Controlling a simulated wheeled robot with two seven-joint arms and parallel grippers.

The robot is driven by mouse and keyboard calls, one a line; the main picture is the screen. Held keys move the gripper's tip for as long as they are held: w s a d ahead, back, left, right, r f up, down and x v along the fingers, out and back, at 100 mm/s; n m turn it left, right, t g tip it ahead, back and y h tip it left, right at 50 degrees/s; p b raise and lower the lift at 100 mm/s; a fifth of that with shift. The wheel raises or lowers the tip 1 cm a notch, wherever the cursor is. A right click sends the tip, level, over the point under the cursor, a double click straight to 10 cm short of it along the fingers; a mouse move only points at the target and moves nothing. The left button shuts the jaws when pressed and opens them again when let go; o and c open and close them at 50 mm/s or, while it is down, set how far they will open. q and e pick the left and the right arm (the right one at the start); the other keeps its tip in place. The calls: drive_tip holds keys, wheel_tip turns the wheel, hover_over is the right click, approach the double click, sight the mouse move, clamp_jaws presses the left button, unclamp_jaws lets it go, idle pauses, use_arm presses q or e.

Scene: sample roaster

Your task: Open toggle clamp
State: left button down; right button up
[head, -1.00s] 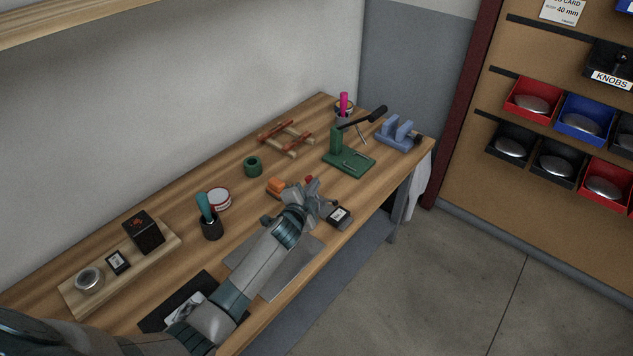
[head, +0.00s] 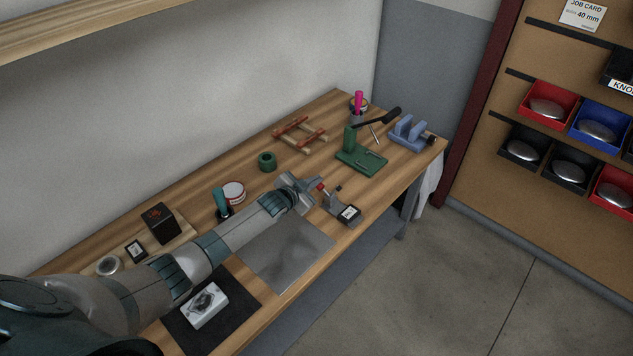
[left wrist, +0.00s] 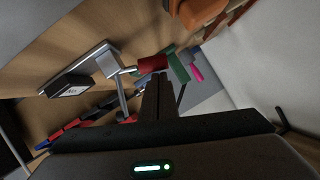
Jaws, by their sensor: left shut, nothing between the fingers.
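The toggle clamp (head: 331,203) stands near the front edge of the bench, a grey metal piece with a red-tipped handle (head: 320,187). In the left wrist view the red handle grip (left wrist: 152,64) lies just ahead of my fingertips, with the clamp's metal body (left wrist: 108,65) to its left. My left gripper (head: 311,184) is shut and empty, close beside the red grip on its left in the head view. Its closed fingers also show in the left wrist view (left wrist: 157,92). I cannot tell whether they touch the grip. My right gripper is not in view.
A small labelled box (head: 349,214) sits beside the clamp. A green stand with a black lever (head: 362,158) and a blue fixture (head: 409,133) stand farther right. An orange object (left wrist: 201,12) is near my gripper. A bare grey sheet (head: 285,253) lies in front.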

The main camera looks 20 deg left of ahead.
use_arm(q)
drive_tip(key=shift+a, duration=0.1)
idle(0.6)
drive_tip(key=s+r+p, duration=0.1)
drive_tip(key=s+r, duration=0.6)
drive_tip(key=s, duration=0.1)
drive_tip(key=shift+s+r, duration=0.35)
drive_tip(key=shift+s, duration=0.05)
idle(0.3)
idle(0.4)
